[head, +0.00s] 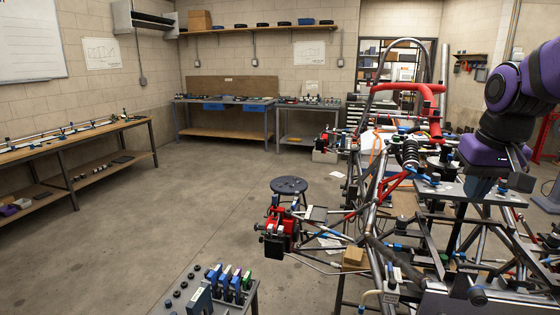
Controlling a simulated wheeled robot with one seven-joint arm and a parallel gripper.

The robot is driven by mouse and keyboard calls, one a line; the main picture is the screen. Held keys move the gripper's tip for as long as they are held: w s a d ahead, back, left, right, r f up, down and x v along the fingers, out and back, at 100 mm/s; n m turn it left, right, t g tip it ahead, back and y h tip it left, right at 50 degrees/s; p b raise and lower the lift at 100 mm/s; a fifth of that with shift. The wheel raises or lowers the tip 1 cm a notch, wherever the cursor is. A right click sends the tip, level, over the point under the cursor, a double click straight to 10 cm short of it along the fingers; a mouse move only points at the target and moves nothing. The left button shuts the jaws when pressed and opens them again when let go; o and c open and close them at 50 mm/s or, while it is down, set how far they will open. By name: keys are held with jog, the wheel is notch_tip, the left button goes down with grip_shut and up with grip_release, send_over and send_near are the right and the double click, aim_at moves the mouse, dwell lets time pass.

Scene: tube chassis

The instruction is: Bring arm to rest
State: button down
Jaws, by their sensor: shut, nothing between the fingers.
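My purple and black arm reaches in from the right edge in the head view. Its end, my gripper (480,186), points down above the right part of the tube chassis (385,235). The fingers show only as a small dark shape below the purple hand, close above a grey plate (485,192) in the picture. My gripper is shut and empty. I cannot tell whether the fingertips touch anything.
A small bench with blue and green tools (228,282) stands at the front, left of the chassis. A round dark stool (289,186) stands behind the chassis's front end. A long workbench (72,143) lines the left wall.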

jog(key=s+a+r+t, duration=0.1)
jog(key=s+a, duration=0.1)
jog(key=s, duration=0.5)
jog(key=s+a+r+n+t, duration=0.1)
jog(key=s+a, duration=0.2)
jog(key=s, duration=0.5)
jog(key=shift+n+t, duration=0.3)
